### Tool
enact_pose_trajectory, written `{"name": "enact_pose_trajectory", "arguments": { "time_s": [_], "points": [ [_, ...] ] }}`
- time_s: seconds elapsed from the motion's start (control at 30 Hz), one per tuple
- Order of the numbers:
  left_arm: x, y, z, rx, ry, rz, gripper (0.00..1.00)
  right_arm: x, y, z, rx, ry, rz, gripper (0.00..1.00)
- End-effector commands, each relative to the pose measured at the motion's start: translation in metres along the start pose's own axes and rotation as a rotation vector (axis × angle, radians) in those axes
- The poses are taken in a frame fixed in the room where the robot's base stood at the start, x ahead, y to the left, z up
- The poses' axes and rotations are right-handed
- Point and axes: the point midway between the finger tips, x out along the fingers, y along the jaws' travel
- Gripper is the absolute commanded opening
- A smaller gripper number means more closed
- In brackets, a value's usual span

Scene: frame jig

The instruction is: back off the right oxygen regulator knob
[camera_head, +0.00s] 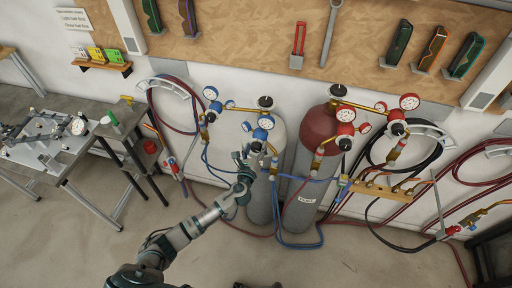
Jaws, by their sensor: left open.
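The right oxygen regulator, with blue-rimmed gauges (265,122), sits at the front of the grey cylinder (279,145). My left gripper (243,157) is open, just left of and slightly below that knob. Contact between the fingers and the knob cannot be told at this size. Another blue-gauged regulator (211,106) is further left, joined by a brass pipe. My right gripper is not in view.
A maroon cylinder (316,140) with red-gauged regulators (346,114) stands close on the right. Blue and red hoses (285,243) hang and loop around the cylinders. A metal work table (50,150) stands at the left. The floor in front is mostly clear.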

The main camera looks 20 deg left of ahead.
Motion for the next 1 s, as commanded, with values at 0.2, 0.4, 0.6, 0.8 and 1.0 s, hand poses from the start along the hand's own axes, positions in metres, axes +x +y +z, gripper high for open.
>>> {"name": "enact_pose_trajectory", "arguments": {
  "time_s": [0.2,0.4,0.6,0.8,1.0],
  "points": [
    [0.0009,0.0,0.0001,0.0,0.0,0.0,0.68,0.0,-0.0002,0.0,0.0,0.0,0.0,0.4],
    [0.0008,0.0002,0.0,0.0,0.0,0.0,0.28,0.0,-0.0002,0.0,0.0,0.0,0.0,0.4],
    [0.0009,0.0006,0.0,0.0,0.0,0.001,0.08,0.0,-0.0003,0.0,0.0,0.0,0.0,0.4],
    [0.0009,0.0013,-0.0003,-0.026,-0.001,0.003,0.08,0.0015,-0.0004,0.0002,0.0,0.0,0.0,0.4],
    [0.001,0.0021,-0.001,-0.119,-0.002,0.004,0.08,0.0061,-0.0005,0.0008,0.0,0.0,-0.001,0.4]
  ]
}}
